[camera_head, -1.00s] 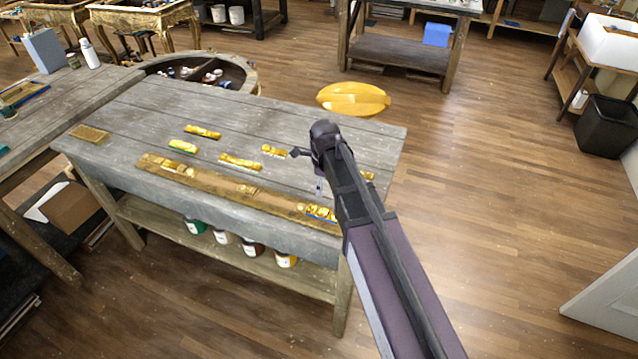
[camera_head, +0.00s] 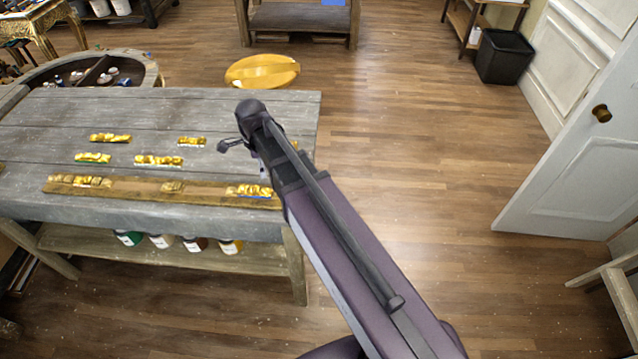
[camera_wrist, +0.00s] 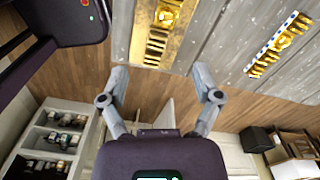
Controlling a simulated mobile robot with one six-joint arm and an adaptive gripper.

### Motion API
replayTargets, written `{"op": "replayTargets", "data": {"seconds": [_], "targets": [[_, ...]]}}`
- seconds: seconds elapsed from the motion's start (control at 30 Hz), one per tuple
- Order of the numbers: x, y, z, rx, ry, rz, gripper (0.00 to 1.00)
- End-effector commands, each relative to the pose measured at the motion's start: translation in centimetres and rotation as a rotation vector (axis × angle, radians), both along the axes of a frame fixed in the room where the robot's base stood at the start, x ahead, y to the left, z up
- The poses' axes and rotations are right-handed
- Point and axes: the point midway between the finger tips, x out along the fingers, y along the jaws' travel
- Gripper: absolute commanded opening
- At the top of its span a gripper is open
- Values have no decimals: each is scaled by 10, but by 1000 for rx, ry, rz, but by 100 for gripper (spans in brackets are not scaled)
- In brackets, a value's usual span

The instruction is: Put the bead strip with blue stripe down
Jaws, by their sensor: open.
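The bead strip with blue stripe (camera_head: 250,191) lies at the right end of a long flat board (camera_head: 125,192) along the table's front edge. It is gold, with blue showing along its near edge. My gripper (camera_wrist: 160,80) is open, with nothing between its fingers in the wrist view. The wrist view shows a gold strip on the board's end (camera_wrist: 168,16) beyond the fingertips, apart from them. Another strip with a pale, bluish edge (camera_wrist: 275,45) lies to the right there. In the head view my arm hides most of the gripper.
Several other gold strips lie on the grey table (camera_head: 60,115), including a green-edged one (camera_head: 93,158). A yellow oval top (camera_head: 262,71) stands behind the table. Jars (camera_head: 160,240) stand on its lower shelf. Open floor lies right, up to a white door (camera_head: 565,185).

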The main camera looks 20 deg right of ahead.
Motion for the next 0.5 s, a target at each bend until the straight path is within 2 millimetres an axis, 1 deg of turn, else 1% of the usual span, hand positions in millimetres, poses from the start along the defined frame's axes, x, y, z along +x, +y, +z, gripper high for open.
{"op": "replayTargets", "data": {"seconds": [0.03, 0.1, 0.5], "targets": [[-7, -9, 0, 0, 0, 59, 82], [-13, -19, 0, 0, 0, 152, 82], [-50, -72, 0, 0, 0, 693, 82]]}}
